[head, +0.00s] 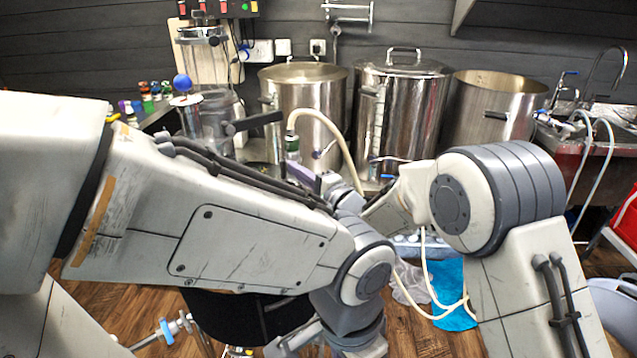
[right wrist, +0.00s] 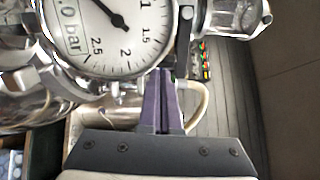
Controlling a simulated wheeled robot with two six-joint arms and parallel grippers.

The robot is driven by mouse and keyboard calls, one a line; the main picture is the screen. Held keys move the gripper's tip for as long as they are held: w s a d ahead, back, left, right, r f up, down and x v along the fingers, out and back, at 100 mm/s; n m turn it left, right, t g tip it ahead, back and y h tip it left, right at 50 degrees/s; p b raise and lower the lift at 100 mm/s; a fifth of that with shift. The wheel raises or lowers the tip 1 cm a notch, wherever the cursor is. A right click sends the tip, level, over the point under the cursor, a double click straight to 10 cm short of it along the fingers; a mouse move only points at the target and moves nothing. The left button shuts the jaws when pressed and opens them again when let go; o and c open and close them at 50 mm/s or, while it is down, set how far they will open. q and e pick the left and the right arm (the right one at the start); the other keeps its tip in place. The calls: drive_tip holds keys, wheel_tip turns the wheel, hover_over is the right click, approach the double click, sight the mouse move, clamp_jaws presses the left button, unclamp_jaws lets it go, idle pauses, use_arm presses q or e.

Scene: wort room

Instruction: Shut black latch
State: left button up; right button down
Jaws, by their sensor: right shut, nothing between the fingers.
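A black bar-shaped lever (head: 254,123), which looks like the black latch, stands out near-level beside the clear glass vessel in the head view. My right gripper (head: 298,170) has purple fingers and is shut and empty, a little below and right of the lever. In the right wrist view the shut fingers (right wrist: 163,100) point toward a dark upright piece (right wrist: 186,35), which may be the same lever. A pressure gauge (right wrist: 124,30) sits just beside the fingertips. Whether the fingers touch anything I cannot tell. My left gripper does not show; its arm crosses the head view.
Steel kettles (head: 402,105) stand along the back wall. A pale hose (head: 330,125) arches close to my right gripper. A sink (head: 600,118) is at the right. A blue cloth (head: 450,290) and hoses lie low, between my arms.

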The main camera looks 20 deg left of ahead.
drive_tip(key=s+d+f+n+h+p, duration=0.15)
drive_tip(key=s+d+h, duration=0.3)
drive_tip(key=d, duration=0.55)
drive_tip(key=s+d+f+n+h, duration=0.1)
drive_tip(key=s+d+n+h, duration=0.3)
drive_tip(key=d, duration=0.6)
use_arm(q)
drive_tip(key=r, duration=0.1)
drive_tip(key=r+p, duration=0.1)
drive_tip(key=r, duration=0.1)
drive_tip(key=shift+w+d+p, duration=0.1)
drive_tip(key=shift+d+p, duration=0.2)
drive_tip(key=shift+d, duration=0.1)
use_arm(e)
drive_tip(key=s+d+f+n+g+h, duration=0.1)
drive_tip(key=s+d+n+g+h, duration=0.2)
drive_tip(key=s, duration=1)
drive_tip(key=s+d+f+n+g+h, duration=0.1)
drive_tip(key=s+d+n+g+h, duration=0.3)
drive_tip(key=s+d, duration=0.5)
drive_tip(key=s+n+g, duration=0.1)
drive_tip(key=s+g, duration=0.1)
drive_tip(key=s, duration=0.1)
drive_tip(key=shift+s+d, duration=0.3)
drive_tip(key=shift+s, duration=0.1)
